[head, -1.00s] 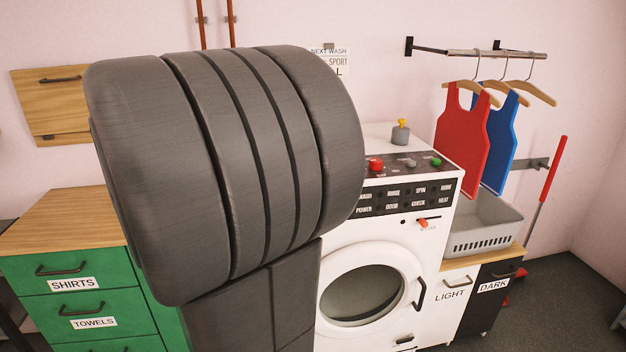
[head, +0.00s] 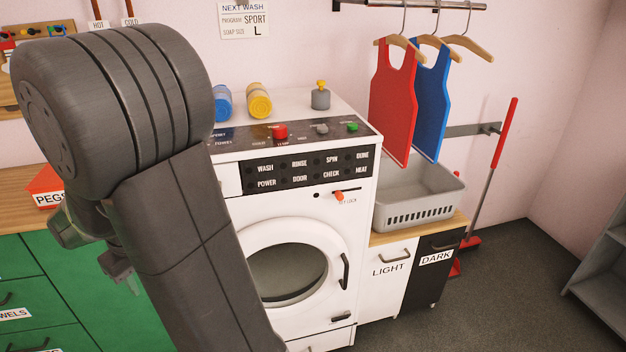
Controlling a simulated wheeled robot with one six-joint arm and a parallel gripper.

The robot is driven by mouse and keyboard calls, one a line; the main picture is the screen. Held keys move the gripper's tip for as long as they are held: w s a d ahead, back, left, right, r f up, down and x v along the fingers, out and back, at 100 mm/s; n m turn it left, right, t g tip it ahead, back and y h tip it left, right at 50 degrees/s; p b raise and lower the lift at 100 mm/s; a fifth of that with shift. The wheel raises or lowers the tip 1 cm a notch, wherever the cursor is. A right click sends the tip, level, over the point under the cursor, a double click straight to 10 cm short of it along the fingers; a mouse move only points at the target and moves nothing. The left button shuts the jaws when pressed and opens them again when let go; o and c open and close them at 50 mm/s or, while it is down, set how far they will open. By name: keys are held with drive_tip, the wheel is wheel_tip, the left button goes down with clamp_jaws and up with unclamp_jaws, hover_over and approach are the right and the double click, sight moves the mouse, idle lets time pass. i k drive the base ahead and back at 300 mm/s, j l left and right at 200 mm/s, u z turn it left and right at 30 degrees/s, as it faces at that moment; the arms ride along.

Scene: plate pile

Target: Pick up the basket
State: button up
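The basket (head: 418,216) is a light grey, slotted, open-topped tub. In the head view it stands upright on the wooden top of the LIGHT and DARK cabinet, right of the washing machine. The hanging red and blue tops cover part of its back. My gripper (head: 116,264) is partly in view at the left, behind my dark arm and in front of the green drawers. It is well to the left of the basket and apart from it. Its fingers are too hidden to show whether they are open or shut.
The white washing machine (head: 325,207) stands between my arm and the basket. A red top (head: 393,100) and a blue top (head: 431,100) hang low over the basket. A red-handled broom (head: 504,135) leans right of it. The floor (head: 510,280) at the front right is clear.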

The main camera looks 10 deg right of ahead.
sight(423, 193)
drive_tip(key=l+z, duration=0.15)
drive_tip(key=l, duration=0.25)
drive_tip(key=i+l+z, duration=0.15)
drive_tip(key=l, duration=0.2)
drive_tip(key=i+l+z, duration=0.15)
drive_tip(key=l, duration=0.25)
drive_tip(key=i+l+z, duration=0.15)
drive_tip(key=l, duration=0.2)
drive_tip(key=i+l+z, duration=0.15)
drive_tip(key=l, duration=0.2)
drive_tip(key=i+l+z, duration=0.15)
drive_tip(key=l, duration=0.15)
drive_tip(key=i+z, duration=0.3)
drive_tip(key=i, duration=0.2)
drive_tip(key=i+j+z, duration=0.1)
drive_tip(key=i+z, duration=0.2)
drive_tip(key=i, duration=0.2)
drive_tip(key=i+j, duration=0.15)
